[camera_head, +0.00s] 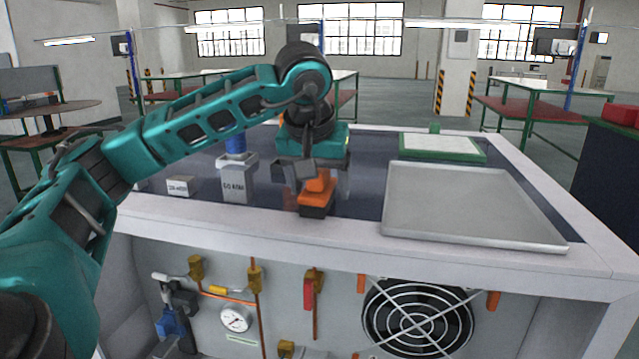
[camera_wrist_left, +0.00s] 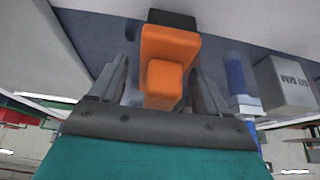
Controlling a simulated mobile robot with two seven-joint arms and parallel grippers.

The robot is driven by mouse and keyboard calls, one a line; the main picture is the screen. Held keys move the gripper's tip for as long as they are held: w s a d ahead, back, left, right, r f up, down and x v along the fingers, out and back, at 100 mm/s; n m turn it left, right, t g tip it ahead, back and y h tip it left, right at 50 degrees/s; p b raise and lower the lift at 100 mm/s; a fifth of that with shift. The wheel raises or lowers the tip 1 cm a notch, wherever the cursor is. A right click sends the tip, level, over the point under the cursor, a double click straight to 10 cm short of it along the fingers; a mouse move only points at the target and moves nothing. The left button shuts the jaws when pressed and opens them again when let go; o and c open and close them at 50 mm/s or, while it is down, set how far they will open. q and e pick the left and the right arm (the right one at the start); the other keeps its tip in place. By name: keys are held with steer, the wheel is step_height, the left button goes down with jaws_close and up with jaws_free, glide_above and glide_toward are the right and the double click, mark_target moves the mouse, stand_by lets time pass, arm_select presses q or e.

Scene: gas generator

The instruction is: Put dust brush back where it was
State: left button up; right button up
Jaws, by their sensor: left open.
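The dust brush, orange with a black base (camera_head: 317,202), stands on the dark top of the bench, left of the metal tray. It also shows in the left wrist view (camera_wrist_left: 168,50), with its raised orange handle toward my gripper. My left gripper (camera_head: 314,182) comes down over it from above. In the left wrist view its two fingers (camera_wrist_left: 160,80) are open, one on each side of the orange handle, with a gap visible on the left. Whether the right finger touches is hard to tell. My right gripper is in neither view.
A grey labelled block (camera_head: 238,182) with a blue-topped piece (camera_head: 236,145) behind it stands left of the brush. A small white labelled block (camera_head: 180,186) lies farther left. A large metal tray (camera_head: 470,205) and a green-framed board (camera_head: 443,148) fill the right side.

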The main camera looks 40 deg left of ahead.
arm_select(q)
steer(key=p+v, duration=0.1)
steer(key=v, duration=1)
steer(key=shift+r, duration=0.25)
steer(key=shift+s+d, duration=0.1)
